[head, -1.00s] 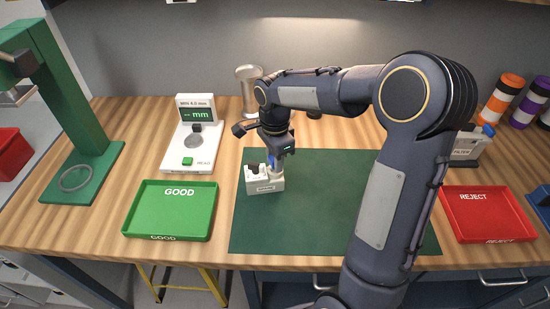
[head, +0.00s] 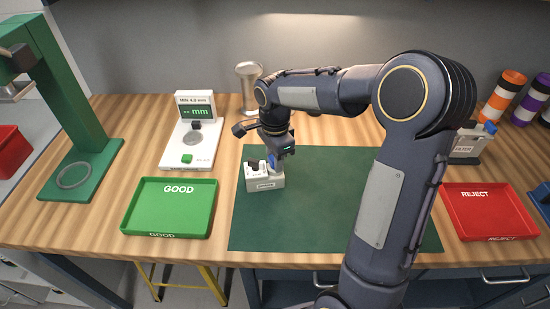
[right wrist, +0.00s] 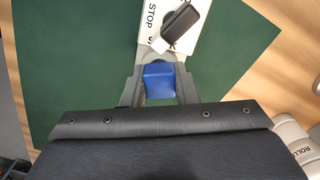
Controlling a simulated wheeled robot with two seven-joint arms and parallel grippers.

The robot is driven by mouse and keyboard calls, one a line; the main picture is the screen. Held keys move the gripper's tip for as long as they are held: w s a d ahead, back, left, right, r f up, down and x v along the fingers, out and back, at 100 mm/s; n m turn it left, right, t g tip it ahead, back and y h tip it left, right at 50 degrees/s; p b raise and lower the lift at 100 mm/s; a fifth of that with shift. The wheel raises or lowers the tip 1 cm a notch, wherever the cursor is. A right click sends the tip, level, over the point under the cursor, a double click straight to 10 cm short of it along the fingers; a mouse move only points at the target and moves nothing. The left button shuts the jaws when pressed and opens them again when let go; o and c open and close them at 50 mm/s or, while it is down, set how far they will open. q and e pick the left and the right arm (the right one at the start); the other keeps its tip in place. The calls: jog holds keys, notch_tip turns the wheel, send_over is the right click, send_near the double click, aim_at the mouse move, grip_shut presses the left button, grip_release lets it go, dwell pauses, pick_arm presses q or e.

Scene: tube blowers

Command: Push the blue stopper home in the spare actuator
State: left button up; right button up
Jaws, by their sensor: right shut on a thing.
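The spare actuator (head: 265,182) is a small white block with a dark part on top, standing at the left edge of the green mat. The blue stopper (right wrist: 158,80) is between the two fingers of my right gripper (right wrist: 158,90), which is shut on it. In the head view the right gripper (head: 274,156) is at the actuator's right end, pointing down, and a bit of blue shows there. In the right wrist view the actuator's white, lettered body (right wrist: 172,25) lies just beyond the stopper. How deep the stopper sits is hidden. My left gripper is out of view.
The green mat (head: 330,210) is clear right of the actuator, apart from my arm above it. A green GOOD tray (head: 170,220) and a white gauge (head: 190,145) stand left. A red REJECT tray (head: 490,220) and a filter unit (head: 466,148) stand right. A metal cup (head: 249,85) is behind.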

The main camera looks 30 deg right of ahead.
jog(key=o, duration=1)
jog(key=shift+f, duration=0.15)
notch_tip(320, 180, up, 8)
jog(key=shift+a+r, duration=0.1)
